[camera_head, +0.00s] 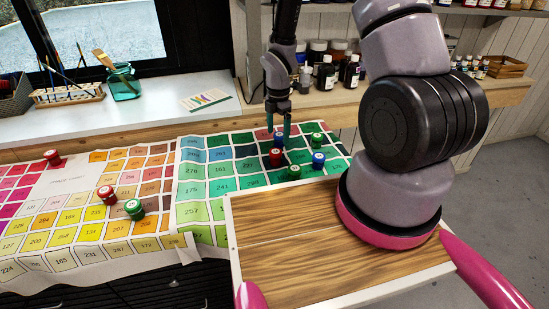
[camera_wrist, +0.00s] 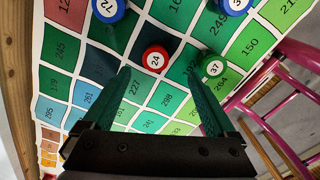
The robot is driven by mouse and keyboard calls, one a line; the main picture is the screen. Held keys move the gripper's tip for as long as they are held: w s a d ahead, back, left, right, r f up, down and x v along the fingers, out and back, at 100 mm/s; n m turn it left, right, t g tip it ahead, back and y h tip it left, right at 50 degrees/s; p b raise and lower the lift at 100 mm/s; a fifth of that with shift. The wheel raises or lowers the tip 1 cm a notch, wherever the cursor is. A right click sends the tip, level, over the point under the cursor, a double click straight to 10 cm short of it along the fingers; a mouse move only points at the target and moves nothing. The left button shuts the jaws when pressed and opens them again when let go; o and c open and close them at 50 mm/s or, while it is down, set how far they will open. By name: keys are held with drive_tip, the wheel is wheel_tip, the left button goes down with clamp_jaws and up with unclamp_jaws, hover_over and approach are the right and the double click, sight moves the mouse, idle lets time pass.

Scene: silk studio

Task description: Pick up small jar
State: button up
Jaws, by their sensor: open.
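Several small jars with numbered lids stand on the colour-chart cloth. In the head view, a red jar (camera_head: 276,157), a blue jar (camera_head: 278,139), another blue jar (camera_head: 318,160) and two green jars (camera_head: 293,172) (camera_head: 317,138) form a cluster. My gripper (camera_head: 278,128) points down at this cluster, open and empty. In the wrist view, the open gripper (camera_wrist: 166,82) has the red jar marked 24 (camera_wrist: 155,59) ahead between its fingers. The green jar marked 37 (camera_wrist: 211,67) is close by the right fingertip. Two blue jars (camera_wrist: 107,8) (camera_wrist: 236,5) lie farther off, cut by the top edge.
More jars, two red (camera_head: 107,194) (camera_head: 53,157) and one green (camera_head: 134,208), stand on the left cloth. A wooden board (camera_head: 300,245) fills the front. Bottles (camera_head: 325,73) line the back ledge; a glass jar with brushes (camera_head: 123,82) stands on the sill.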

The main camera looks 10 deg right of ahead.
sight(276, 151)
wheel_tip(276, 151, down, 4)
drive_tip(key=shift+f, duration=0.25)
drive_tip(key=shift+w+a+f, duration=0.15)
drive_tip(key=shift+a+f, duration=0.05)
drive_tip(key=shift+f, duration=1.1)
drive_tip(key=shift+w+a+f, duration=0.1)
drive_tip(key=shift+a+f, duration=0.05)
drive_tip(key=shift+f, duration=1.15)
clamp_jaws()
